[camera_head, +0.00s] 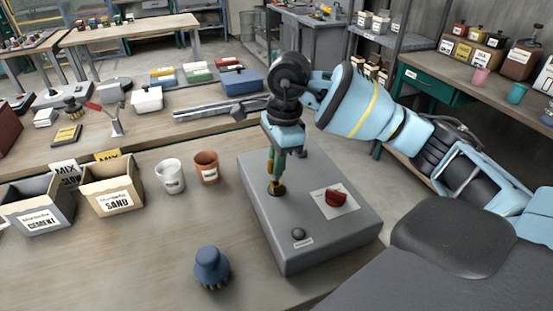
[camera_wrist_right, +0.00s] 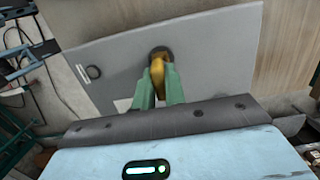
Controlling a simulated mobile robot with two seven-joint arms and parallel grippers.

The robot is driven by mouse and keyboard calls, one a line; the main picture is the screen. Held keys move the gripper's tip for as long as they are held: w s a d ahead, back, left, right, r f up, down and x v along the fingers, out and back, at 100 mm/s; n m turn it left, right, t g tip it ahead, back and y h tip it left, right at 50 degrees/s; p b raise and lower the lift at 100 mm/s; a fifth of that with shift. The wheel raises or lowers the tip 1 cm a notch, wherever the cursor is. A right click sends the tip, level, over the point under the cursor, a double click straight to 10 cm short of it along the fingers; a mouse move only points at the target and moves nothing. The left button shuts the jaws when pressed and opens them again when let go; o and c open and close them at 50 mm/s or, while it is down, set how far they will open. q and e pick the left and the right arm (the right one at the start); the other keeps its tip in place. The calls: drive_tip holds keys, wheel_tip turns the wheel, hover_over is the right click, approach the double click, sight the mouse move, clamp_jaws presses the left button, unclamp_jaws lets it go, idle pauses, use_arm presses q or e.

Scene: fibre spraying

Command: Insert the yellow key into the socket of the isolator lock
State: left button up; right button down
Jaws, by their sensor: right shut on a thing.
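The isolator lock is a grey box (camera_head: 315,235) on the wooden bench, with a dark round socket (camera_head: 276,190) on its top face. My right gripper (camera_head: 277,168) points down above the socket, its green fingers shut on the yellow key (camera_head: 274,180). In the right wrist view the key (camera_wrist_right: 157,72) sits between the green fingers (camera_wrist_right: 158,85), its far end at the dark socket ring (camera_wrist_right: 160,51). The key looks upright and in line with the socket; I cannot tell how deep its tip is. My left gripper is not in view.
On the box are a red knob (camera_head: 336,198) on a white plate and a dark button (camera_head: 299,233). A blue brush (camera_head: 212,267), white cup (camera_head: 170,175), brown cup (camera_head: 206,167), sand box (camera_head: 112,190) and cement box (camera_head: 38,205) stand to the left. The bench front is mostly clear.

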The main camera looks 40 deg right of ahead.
drive_tip(key=shift+f+b, duration=0.45)
drive_tip(key=shift+f, duration=0.95)
drive_tip(key=c, duration=1.4)
unclamp_jaws()
drive_tip(key=shift+o, duration=0.2)
drive_tip(key=shift+s+d+r, duration=0.1)
drive_tip(key=shift+d+r, duration=0.05)
drive_tip(key=shift+r, duration=1.15)
drive_tip(key=shift+d+r, duration=0.15)
drive_tip(key=shift+r, duration=1.2)
drive_tip(key=shift+s+d+r, duration=0.1)
drive_tip(key=shift+d+r, duration=0.05)
drive_tip(key=shift+r, duration=1.15)
